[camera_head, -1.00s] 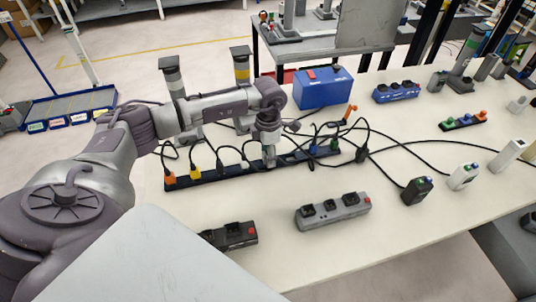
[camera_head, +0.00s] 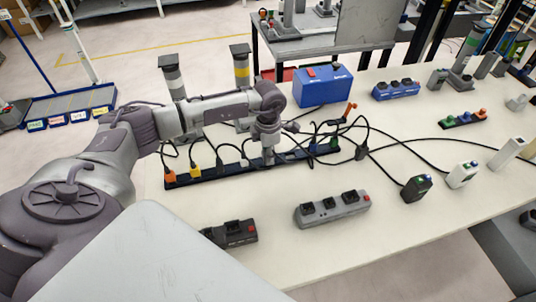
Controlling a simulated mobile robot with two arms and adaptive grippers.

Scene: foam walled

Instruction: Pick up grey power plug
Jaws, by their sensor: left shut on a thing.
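A long dark power strip (camera_head: 215,172) lies on the white table. Orange (camera_head: 170,176), yellow (camera_head: 195,171), black and white plugs stand along its left part, with a green plug (camera_head: 334,143) near its right end. My left gripper (camera_head: 267,156) points down over the middle of the strip, right of the white plug (camera_head: 244,162). It is shut on the grey power plug, which is mostly hidden by the fingers and hard to make out. The plug appears at strip height; I cannot tell whether it is still seated. My right gripper is not in view.
Black cables run across the table to the right. A grey power strip (camera_head: 333,208) and a dark one (camera_head: 236,233) lie in front. A blue box (camera_head: 322,88) and a blue strip (camera_head: 396,90) stand behind. A black plug block (camera_head: 415,188) is at the right.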

